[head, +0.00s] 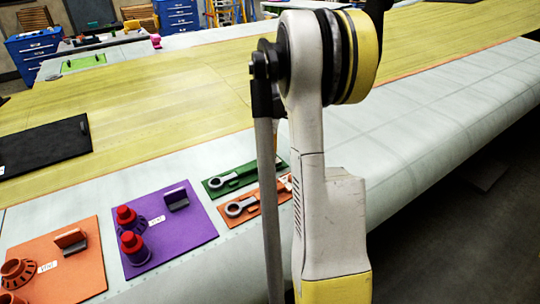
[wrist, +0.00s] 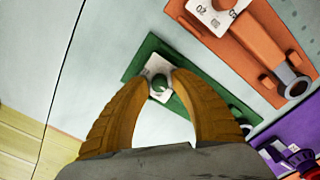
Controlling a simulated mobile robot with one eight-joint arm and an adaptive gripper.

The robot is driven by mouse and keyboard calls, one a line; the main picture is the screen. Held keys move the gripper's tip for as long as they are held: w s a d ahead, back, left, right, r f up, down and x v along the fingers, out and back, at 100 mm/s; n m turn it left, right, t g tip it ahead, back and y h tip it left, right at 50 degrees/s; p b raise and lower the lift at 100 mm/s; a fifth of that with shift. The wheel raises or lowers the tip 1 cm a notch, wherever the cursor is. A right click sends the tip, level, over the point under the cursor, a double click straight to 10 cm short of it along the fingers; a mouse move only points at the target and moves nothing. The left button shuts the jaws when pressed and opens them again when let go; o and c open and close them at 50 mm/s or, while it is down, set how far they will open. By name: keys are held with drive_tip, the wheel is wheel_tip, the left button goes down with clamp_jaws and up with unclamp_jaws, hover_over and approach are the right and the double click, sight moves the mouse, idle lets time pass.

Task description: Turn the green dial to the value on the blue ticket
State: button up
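In the wrist view, a green dial knob (wrist: 160,84) stands on a white dial plate (wrist: 157,66) on a green panel (wrist: 152,47). My gripper (wrist: 162,80) has its two orange fingers on either side of the knob, with a visible gap between the tips. I cannot tell whether either finger touches the knob. The plate's markings are mostly hidden by the fingers. In the head view the green panel (head: 214,190) lies partly behind my arm, and my gripper is out of sight. I see no blue ticket in either view.
An orange panel (head: 249,214) lies beside the green one; in the wrist view it carries a white plate marked 20. A purple panel (head: 195,232) with red-topped parts and another orange panel (head: 88,285) lie to the left. The pale wing surface (head: 440,110) at right is clear.

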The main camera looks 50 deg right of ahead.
drive_tip(key=shift+r, duration=0.15)
wheel_tip(320, 180, up, 12)
idle(0.4)
idle(0.4)
drive_tip(key=w+a+m+t+h+b, duration=0.1)
drive_tip(key=a+t+b, duration=0.15)
drive_tip(key=a, duration=0.95)
drive_tip(key=s+a+f+m+t+b, duration=0.1)
drive_tip(key=s+a+f+b, duration=0.1)
drive_tip(key=a, duration=0.7)
drive_tip(key=s+a+f+m+t+b, duration=0.2)
drive_tip(key=s+a+f, duration=0.3)
drive_tip(key=a, duration=0.4)
drive_tip(key=s+a+f+m+t+y+b, duration=0.1)
drive_tip(key=s+a+f+b, duration=0.2)
drive_tip(key=a, duration=0.5)
drive_tip(key=shift+s+a+f+m+t, duration=0.15)
drive_tip(key=shift+s+a+f+t, duration=0.1)
drive_tip(key=shift+f, duration=0.15)
drive_tip(key=shift+s+a+f+m+t, duration=0.1)
drive_tip(key=shift+s+a+f+m, duration=0.1)
drive_tip(key=shift+f, duration=0.15)
drive_tip(key=shift+d, duration=0.1)
